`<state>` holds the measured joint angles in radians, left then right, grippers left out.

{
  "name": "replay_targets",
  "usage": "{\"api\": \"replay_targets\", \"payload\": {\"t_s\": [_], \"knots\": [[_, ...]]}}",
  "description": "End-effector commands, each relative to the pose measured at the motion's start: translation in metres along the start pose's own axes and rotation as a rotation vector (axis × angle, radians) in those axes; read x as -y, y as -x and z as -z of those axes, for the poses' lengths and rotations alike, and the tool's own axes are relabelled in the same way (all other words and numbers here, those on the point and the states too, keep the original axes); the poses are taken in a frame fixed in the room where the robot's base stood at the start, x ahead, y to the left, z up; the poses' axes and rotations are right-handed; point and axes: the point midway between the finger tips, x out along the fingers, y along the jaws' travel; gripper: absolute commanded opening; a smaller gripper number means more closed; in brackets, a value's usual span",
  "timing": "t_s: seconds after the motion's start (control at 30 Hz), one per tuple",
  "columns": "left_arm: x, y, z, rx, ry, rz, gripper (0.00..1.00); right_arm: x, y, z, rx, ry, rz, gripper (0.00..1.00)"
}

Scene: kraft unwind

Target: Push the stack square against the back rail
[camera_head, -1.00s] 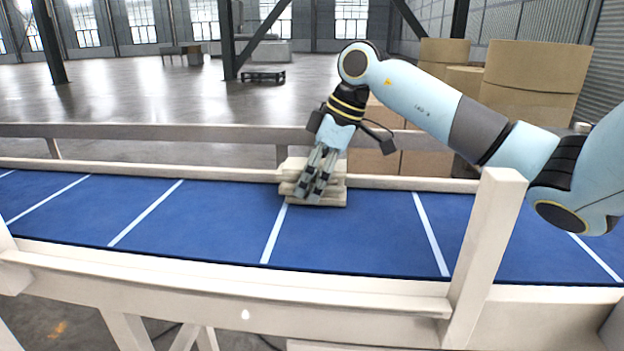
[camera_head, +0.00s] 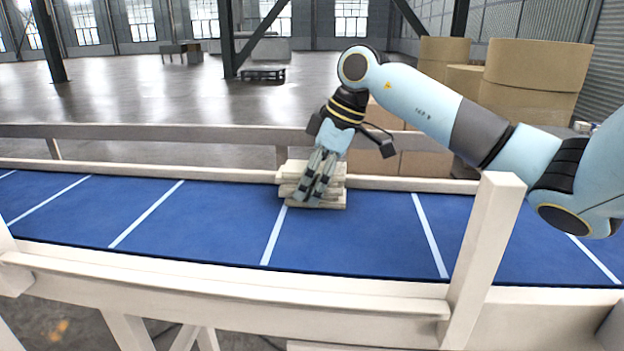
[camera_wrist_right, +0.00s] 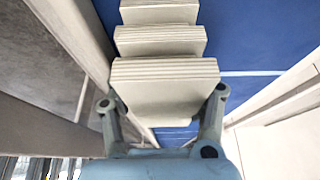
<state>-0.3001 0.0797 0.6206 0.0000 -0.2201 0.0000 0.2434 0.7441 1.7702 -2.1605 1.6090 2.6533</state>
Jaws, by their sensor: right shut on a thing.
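The stack (camera_head: 333,200) is several pale, layered slabs on the blue belt, in front of the back rail (camera_head: 405,183). The slabs do not line up: in the wrist view the top slab (camera_wrist_right: 165,75) and the ones under it (camera_wrist_right: 160,40) show as steps. My right gripper (camera_head: 315,192) points down at the stack from above. In the wrist view its fingers (camera_wrist_right: 165,110) are on either side of the top slab, shut on it. The fingers hide part of the stack in the head view. I cannot tell whether the stack touches the rail. My left gripper is not in view.
The blue belt (camera_head: 100,210) with white cross lines is clear on both sides of the stack. A pale front rail (camera_head: 220,283) and an upright post (camera_head: 485,250) stand on the near side. Brown rolls and boxes (camera_head: 530,85) stand beyond the back rail.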

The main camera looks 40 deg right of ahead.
Motion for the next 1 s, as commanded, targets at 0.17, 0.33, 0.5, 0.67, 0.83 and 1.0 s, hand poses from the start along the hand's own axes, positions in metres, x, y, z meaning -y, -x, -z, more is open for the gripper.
{"api": "replay_targets", "payload": {"t_s": [0.17,0.33,0.5,0.67,0.83,1.0], "knots": [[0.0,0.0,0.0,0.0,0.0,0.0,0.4,0.0,0.0,0.0,-0.001,0.0,0.0,0.55],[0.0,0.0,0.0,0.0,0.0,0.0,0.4,0.0,0.0,0.0,-0.001,0.0,0.0,0.77],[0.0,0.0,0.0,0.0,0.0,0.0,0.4,0.0,0.0,0.0,0.0,0.0,-0.001,0.79],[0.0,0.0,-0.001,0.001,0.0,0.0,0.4,0.0,0.0,0.0,0.001,0.0,0.0,0.79],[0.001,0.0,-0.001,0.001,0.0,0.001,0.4,-0.001,0.01,-0.001,0.002,0.001,-0.003,0.79],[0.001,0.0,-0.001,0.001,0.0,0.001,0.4,-0.002,0.044,-0.001,0.003,0.004,-0.007,0.79]]}}
